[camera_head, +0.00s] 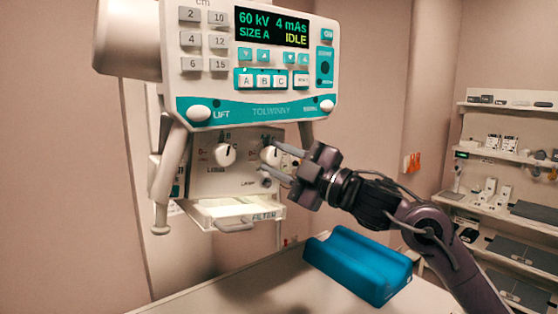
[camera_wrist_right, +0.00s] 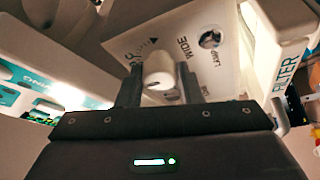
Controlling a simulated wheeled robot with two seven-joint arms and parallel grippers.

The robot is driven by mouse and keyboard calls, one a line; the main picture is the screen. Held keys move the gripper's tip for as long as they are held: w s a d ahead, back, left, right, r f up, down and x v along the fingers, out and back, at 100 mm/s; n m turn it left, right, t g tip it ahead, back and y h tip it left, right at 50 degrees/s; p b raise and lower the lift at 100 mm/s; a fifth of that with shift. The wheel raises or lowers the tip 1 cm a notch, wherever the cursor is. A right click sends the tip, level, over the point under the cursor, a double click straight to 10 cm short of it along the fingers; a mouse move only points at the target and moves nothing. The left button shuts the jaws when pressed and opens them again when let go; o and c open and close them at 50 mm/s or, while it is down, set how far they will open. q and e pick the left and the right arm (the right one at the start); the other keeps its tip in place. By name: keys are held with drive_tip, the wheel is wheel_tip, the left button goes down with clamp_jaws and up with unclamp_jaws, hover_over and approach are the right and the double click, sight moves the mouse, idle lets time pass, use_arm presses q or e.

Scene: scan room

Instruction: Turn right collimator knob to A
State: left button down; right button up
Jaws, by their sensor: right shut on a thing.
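The right collimator knob (camera_head: 268,154) is a white knob on the front panel (camera_head: 206,176) of the X-ray head, right of a similar left knob (camera_head: 224,154). My right gripper (camera_head: 272,159) reaches it from the right. In the right wrist view, the knob (camera_wrist_right: 158,66) sits between the two dark fingers of my right gripper (camera_wrist_right: 158,78), which is shut on it. The fingers and knob hide part of the dial marks, so I cannot tell the knob's setting. My left gripper is not in view.
The control panel (camera_head: 258,58) above reads SIZE A and IDLE. A filter tray (camera_head: 228,211) juts out below the knobs. A blue cradle-shaped block (camera_head: 358,264) lies on the table (camera_head: 290,290) below my right arm. Shelves (camera_head: 505,155) stand at right.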

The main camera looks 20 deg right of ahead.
drive_tip(key=shift+r+n+g, duration=0.1)
drive_tip(key=shift+n+g, duration=0.6)
drive_tip(key=shift+n, duration=0.7)
drive_tip(key=o, duration=1)
